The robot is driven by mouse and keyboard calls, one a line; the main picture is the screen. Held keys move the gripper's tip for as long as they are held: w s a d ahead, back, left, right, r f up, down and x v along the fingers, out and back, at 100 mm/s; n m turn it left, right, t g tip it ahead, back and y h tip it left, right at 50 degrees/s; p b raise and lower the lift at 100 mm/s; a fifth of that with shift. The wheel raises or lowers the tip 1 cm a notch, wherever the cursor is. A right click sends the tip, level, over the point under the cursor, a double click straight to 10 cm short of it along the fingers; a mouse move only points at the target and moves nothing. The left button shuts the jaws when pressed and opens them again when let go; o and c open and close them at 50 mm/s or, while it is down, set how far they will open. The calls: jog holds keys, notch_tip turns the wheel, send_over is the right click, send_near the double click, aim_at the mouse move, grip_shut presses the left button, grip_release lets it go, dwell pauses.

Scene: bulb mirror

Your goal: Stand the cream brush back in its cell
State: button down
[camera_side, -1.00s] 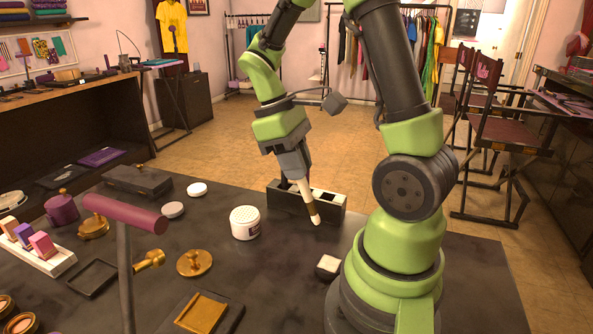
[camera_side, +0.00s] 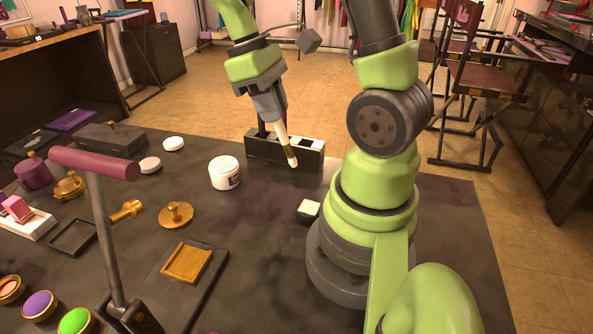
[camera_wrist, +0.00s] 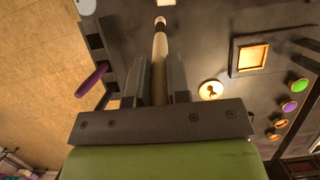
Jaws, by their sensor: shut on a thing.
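The cream brush (camera_side: 281,134) is held by my gripper (camera_side: 272,108), slanting down to the right, its dark and gold lower end in front of the black brush holder (camera_side: 257,148) in the side view. In the wrist view the cream brush (camera_wrist: 160,60) lies between the two fingers of my gripper (camera_wrist: 162,85), its banded end pointing away. The holder (camera_wrist: 112,70) is left of the brush there, apart from it in the picture. A purple brush (camera_wrist: 93,80) shows at the holder.
A white jar (camera_side: 225,174) stands left of the holder. A small white-topped block (camera_side: 308,209) sits near my base. Dark table between holder and block is bare.

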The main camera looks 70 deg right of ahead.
jog(key=s+d+r+m+t, duration=0.1)
jog(key=d+m+t, duration=0.1)
jog(key=d+m, duration=0.35)
jog(key=s+d+r+m+t, duration=0.1)
jog(key=s+d+m+t, duration=0.1)
jog(key=d, duration=0.6)
notch_tip(320, 180, down, 9)
jog(key=shift+w+d+f, duration=0.15)
jog(key=shift+f, duration=0.65)
dwell(0.4)
jog(key=c, duration=1)
grip_release()
jog(key=shift+r, duration=0.1)
notch_tip(320, 180, up, 10)
